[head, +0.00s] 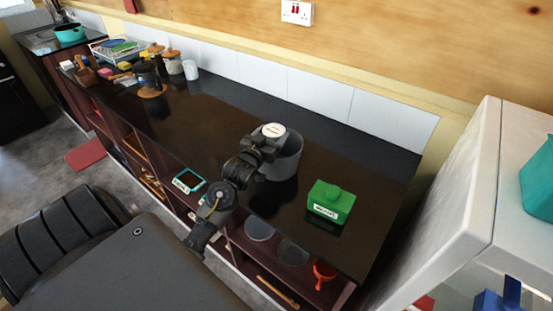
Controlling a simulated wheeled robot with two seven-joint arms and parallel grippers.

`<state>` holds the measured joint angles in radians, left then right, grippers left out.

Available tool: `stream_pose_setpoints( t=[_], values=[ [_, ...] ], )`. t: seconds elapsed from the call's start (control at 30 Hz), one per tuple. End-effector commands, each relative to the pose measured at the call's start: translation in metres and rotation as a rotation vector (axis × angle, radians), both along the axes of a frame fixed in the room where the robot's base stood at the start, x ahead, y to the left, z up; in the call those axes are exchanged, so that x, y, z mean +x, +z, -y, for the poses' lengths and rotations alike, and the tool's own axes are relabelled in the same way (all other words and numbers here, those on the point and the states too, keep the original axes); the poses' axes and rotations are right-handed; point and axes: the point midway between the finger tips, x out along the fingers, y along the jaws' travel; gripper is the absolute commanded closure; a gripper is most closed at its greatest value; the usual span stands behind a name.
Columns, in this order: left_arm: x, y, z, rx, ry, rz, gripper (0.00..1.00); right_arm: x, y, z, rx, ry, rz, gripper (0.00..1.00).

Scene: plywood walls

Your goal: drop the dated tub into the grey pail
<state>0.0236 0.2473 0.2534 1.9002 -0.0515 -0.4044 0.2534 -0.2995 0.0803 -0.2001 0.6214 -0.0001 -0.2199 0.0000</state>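The grey pail (290,160) stands on the dark counter, right of centre. My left gripper (266,146) is at the pail's left rim, over its opening. A small round white-topped thing with dark marks on its top (274,130) sits at the fingertips, above the pail's far rim; it looks like the dated tub, held in the gripper. The fingers and the tub's lower part are mostly hidden, and the marks are too small to read. My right gripper is not in view.
A green lidded container with a white label (330,201) stands right of the pail. Jars (172,62) and a dish rack (116,50) crowd the far left. The counter between is clear. A white cabinet (470,190) bounds the right.

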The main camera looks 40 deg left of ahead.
Motion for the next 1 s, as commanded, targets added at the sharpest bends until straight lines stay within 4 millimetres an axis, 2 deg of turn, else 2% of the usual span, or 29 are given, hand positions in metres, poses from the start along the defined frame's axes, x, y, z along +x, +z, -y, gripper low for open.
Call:
stream_pose_setpoints(
  t=[0.03, 0.2, 0.53, 0.67, 1.0],
  values=[
    [0.0, 0.001, 0.0, 0.0, 0.0, 0.002, 0.26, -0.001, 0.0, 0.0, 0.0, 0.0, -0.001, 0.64],
    [0.0, 0.001, 0.0, 0.0, 0.001, 0.001, 0.07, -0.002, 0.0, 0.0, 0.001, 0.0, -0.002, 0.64],
    [-0.006, -0.002, 0.001, 0.0, 0.0, -0.001, 0.07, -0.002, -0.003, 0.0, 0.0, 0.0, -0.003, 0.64],
    [-0.024, -0.003, 0.005, 0.0, 0.0, 0.0, 0.07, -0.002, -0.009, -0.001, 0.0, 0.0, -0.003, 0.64],
    [-0.087, -0.002, 0.019, 0.0, 0.0, 0.0, 0.07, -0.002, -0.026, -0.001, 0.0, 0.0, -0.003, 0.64]
  ],
)
